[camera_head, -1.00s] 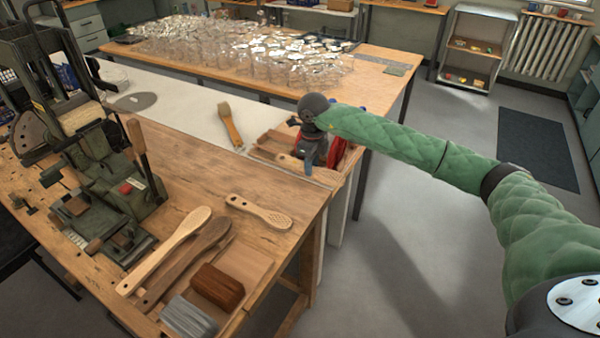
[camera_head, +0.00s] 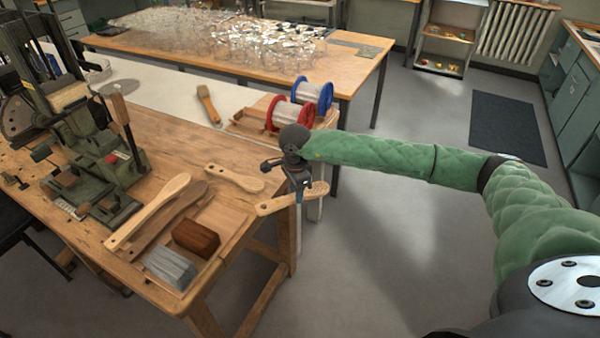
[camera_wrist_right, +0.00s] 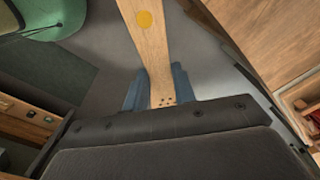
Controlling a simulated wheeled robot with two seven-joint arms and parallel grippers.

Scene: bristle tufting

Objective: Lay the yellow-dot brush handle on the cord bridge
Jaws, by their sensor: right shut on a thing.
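The yellow-dot brush handle (camera_head: 279,205) is light wood. In the right wrist view its yellow dot (camera_wrist_right: 144,20) faces the camera, with small holes near the jaws. My right gripper (camera_head: 299,184) is shut on it. The gripper holds it by the table's right edge, partly out over the floor. Blue-grey fingers (camera_wrist_right: 177,84) show on both sides of the handle. A wooden rack (camera_head: 243,123) lies beside a red spool (camera_head: 276,113) and a blue spool (camera_head: 318,94) at the far corner. I cannot tell for sure which part is the cord bridge. My left gripper is out of view.
A dark green machine (camera_head: 95,160) stands left. A brush (camera_head: 208,103) lies on the pale strip. Glass jars crowd the back table.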

